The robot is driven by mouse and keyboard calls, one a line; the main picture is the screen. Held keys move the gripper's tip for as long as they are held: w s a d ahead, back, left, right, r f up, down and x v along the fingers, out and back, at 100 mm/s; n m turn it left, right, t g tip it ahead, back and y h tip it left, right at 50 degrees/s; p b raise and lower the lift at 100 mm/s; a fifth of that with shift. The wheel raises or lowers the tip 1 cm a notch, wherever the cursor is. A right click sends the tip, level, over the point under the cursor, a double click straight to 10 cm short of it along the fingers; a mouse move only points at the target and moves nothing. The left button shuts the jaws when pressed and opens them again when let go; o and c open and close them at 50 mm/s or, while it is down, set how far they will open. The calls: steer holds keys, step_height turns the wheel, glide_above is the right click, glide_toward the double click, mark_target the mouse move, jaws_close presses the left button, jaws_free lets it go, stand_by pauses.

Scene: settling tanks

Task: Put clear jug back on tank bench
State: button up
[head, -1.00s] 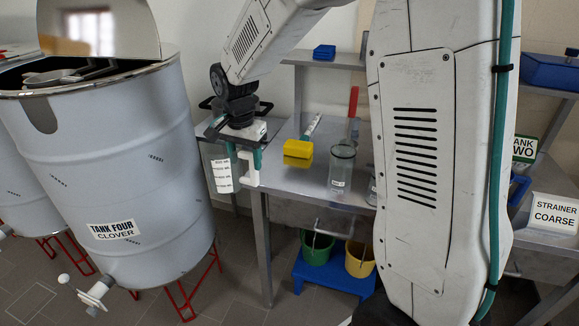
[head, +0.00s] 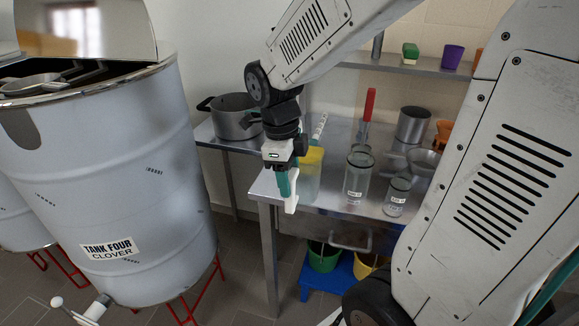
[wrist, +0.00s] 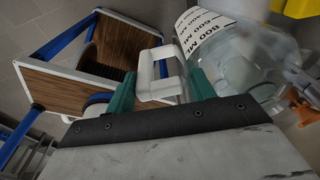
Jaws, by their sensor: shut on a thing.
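The clear jug (head: 309,181) is at the left front corner of the steel tank bench (head: 335,196). My gripper (head: 289,188) is left of the jug, pointing down and shut on its white handle. In the wrist view the handle (wrist: 157,75) sits between the green fingertips, and the jug (wrist: 235,50) is tilted in the picture with its volume label showing. The jug looks empty. Whether its base touches the bench top or hangs just above it I cannot tell.
A large pot (head: 232,118) is at the back left. Tank four (head: 110,185) stands left.

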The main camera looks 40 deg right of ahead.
steer(key=w+d, duration=0.2)
steer(key=w, duration=0.1)
steer(key=w+d, duration=0.2)
steer(key=w, duration=0.1)
steer(key=w+d+f, duration=0.1)
steer(key=w+d, duration=0.1)
steer(key=shift+w+d, duration=0.25)
steer(key=shift+w, duration=0.15)
steer(key=shift+w+f, duration=0.1)
steer(key=shift+f, duration=1.65)
steer(key=o, duration=1.2)
steer(key=shift+f, duration=0.15)
